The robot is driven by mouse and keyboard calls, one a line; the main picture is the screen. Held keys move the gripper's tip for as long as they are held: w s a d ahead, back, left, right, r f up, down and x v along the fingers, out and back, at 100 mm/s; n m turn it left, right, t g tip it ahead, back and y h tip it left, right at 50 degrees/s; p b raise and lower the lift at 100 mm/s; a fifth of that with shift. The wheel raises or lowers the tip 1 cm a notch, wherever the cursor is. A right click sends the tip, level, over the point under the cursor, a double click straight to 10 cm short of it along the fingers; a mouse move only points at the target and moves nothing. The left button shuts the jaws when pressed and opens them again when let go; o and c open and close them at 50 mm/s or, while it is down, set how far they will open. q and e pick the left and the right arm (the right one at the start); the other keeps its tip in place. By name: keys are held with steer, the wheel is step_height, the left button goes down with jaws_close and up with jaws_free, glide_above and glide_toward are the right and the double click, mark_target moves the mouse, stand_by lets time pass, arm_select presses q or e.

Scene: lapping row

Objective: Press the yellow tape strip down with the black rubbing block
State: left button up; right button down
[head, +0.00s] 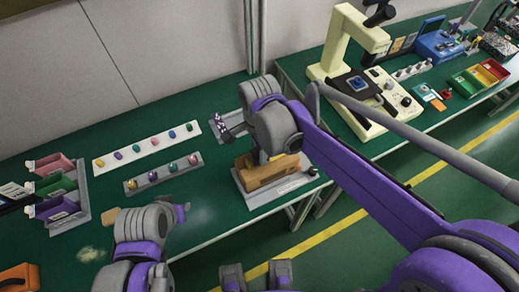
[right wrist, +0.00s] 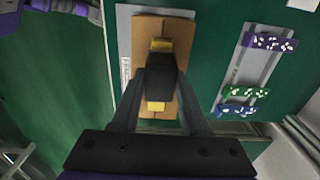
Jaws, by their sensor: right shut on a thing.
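The wooden board (head: 268,174) lies on a grey plate (head: 252,199) near the bench's front edge. In the right wrist view, the yellow tape strip (right wrist: 157,106) runs lengthwise along the board (right wrist: 145,28). The black rubbing block (right wrist: 162,76) is over the middle of the strip and hides that part. My right gripper (right wrist: 161,82) is shut on the block. I cannot tell whether the block touches the tape. In the head view my right wrist hides the block and most of the tape. My left arm shows at lower left; its fingers are not visible.
A grey tray (right wrist: 248,68) with purple, green and blue dotted pieces lies beside the board. A white strip (head: 147,148) and a grey strip (head: 163,174) with coloured knobs lie farther left. Coloured bins (head: 58,190) stand at far left. A cream machine (head: 340,62) stands right.

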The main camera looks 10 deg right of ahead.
arm_select(q)
steer(key=shift+s+f+b, duration=0.15)
steer(key=shift+f+b, duration=0.2)
steer(key=shift+f, duration=0.05)
arm_select(e)
steer(key=shift+f, duration=0.6)
stand_by(0.8)
